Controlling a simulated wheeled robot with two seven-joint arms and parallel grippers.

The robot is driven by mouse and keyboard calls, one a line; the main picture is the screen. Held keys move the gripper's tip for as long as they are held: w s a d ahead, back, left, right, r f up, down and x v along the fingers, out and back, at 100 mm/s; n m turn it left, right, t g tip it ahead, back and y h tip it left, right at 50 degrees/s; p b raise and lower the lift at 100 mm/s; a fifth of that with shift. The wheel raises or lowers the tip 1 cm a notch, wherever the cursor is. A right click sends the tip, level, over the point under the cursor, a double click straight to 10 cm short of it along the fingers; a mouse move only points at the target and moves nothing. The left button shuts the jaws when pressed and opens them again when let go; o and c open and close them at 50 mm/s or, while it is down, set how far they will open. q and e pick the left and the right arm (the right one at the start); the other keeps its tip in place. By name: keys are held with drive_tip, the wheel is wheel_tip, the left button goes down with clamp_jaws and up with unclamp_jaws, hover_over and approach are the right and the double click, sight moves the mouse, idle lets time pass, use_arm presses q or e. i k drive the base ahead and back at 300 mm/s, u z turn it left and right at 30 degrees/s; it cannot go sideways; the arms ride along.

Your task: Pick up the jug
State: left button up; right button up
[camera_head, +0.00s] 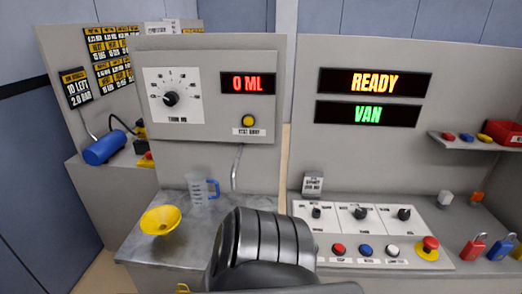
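The jug (201,192) is a clear measuring jug with a blue handle on its right side. It stands upright on the grey counter (140,256), below the dial panel and close to a thin bent spout (236,168). It looks empty. Neither of my grippers can be made out. A large dark ribbed part that looks like mine fills the bottom middle and hides part of the counter's front right.
A yellow funnel (160,220) lies in front of the jug, to its left. The display (248,84) reads 0 ML. A control panel (362,232) with knobs and buttons is at right, with red and blue padlocks (473,248) beyond. A blue cylinder (104,148) lies at left.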

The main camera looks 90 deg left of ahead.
sight(197, 182)
drive_tip(key=u, duration=0.05)
drive_tip(key=i, duration=0.85)
drive_tip(key=u, duration=1.9)
